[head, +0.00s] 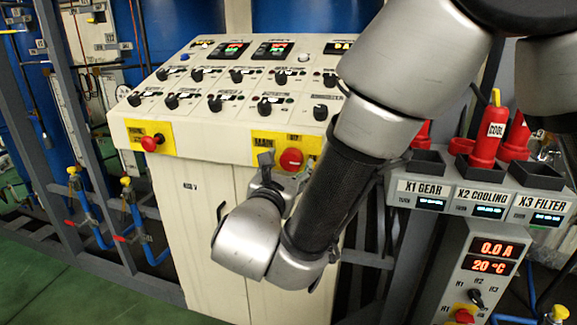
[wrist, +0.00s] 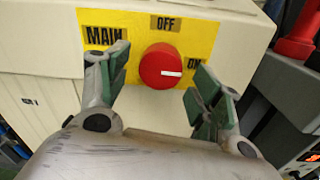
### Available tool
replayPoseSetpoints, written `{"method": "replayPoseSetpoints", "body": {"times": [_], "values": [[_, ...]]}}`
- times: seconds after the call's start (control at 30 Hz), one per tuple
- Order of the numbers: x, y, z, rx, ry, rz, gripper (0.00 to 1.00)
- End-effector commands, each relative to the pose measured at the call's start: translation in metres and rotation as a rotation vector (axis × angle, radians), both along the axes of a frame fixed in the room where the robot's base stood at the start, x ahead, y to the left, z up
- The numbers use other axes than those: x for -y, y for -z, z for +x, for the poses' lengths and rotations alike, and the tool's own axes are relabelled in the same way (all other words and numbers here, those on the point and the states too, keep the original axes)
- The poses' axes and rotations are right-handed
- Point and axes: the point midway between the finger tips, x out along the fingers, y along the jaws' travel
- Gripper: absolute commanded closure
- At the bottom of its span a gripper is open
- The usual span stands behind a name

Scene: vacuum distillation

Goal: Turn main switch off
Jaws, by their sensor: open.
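The main switch (wrist: 161,67) is a round red knob on a yellow plate (wrist: 200,32) marked MAIN, OFF and ON. Its white mark points right, toward the ON label. It also shows in the head view, where the red knob (head: 291,159) sits at the lower right of the console front. My gripper (wrist: 152,90) is open, with one green-padded finger on each side of the knob and a gap on both sides. In the head view my gripper (head: 274,165) is just left of the knob, partly hidden by my arm.
The cream console (head: 200,200) carries several black knobs. Another red knob (head: 149,144) on yellow is at its left. At right, a grey unit (head: 475,195) holds red-handled items and displays. Blue pipes with valves (head: 85,210) stand at left. Green floor is free at lower left.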

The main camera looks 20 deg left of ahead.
Motion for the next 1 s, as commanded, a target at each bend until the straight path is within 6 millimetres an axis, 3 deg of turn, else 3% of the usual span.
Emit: {"method": "replayPoseSetpoints", "body": {"times": [0.37, 0.6, 1.0], "values": [[-0.0002, -0.0002, 0.0077, 0.000, 0.000, 0.000, 0.37], [-0.0002, -0.0003, 0.0076, 0.000, 0.000, 0.000, 0.80], [0.0001, -0.0004, 0.0075, 0.000, 0.000, -0.053, 0.80]]}}
